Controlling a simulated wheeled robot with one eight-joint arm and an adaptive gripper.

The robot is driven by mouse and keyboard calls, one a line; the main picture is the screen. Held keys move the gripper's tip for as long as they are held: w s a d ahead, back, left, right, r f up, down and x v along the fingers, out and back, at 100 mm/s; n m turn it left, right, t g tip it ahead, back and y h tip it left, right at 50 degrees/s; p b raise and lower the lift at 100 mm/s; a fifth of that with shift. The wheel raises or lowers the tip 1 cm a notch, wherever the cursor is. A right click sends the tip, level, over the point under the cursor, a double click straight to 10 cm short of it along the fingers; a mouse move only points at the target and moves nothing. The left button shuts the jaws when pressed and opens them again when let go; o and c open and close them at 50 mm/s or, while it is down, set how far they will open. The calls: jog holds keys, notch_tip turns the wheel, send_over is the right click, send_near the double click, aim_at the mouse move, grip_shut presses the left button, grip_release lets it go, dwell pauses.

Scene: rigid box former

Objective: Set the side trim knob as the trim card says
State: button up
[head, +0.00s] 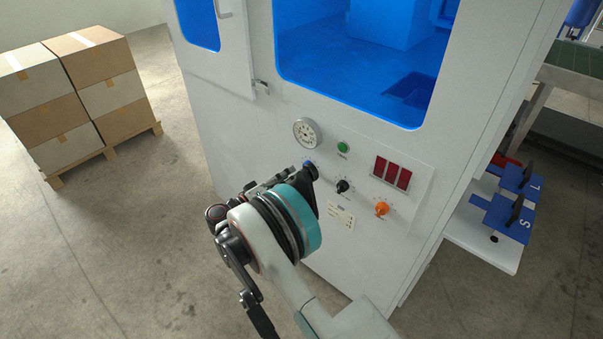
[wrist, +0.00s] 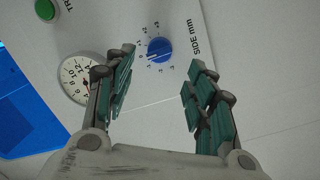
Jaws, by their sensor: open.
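The blue side trim knob (wrist: 159,50) sits on the white panel by the lettering "SIDE mm", ringed by small scale marks. It also shows in the head view (head: 308,164), partly hidden by my gripper. My gripper (wrist: 162,60) is open in the wrist view, with one green-padded finger on each side below the knob and nothing between them. I cannot tell whether the fingertips reach the knob's depth. The knob's pointer setting is too small to read. A small white card (head: 341,215) is on the panel below the knobs; its print is unreadable, and I cannot tell whether it is the trim card.
A black knob (head: 343,186) and an orange knob (head: 382,208) are to the right. A round gauge (head: 307,133), green button (head: 343,147) and red displays (head: 391,173) are close by. A shelf with blue parts (head: 506,205) stands right; stacked boxes (head: 75,85) stand left.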

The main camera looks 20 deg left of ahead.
aim_at(307, 168)
jog(key=b+x, duration=0.1)
jog(key=x, duration=0.5)
jog(key=shift+w+d+b, duration=0.1)
jog(key=shift+w+b, duration=0.15)
jog(key=shift+b, duration=0.05)
jog(key=c, duration=1.1)
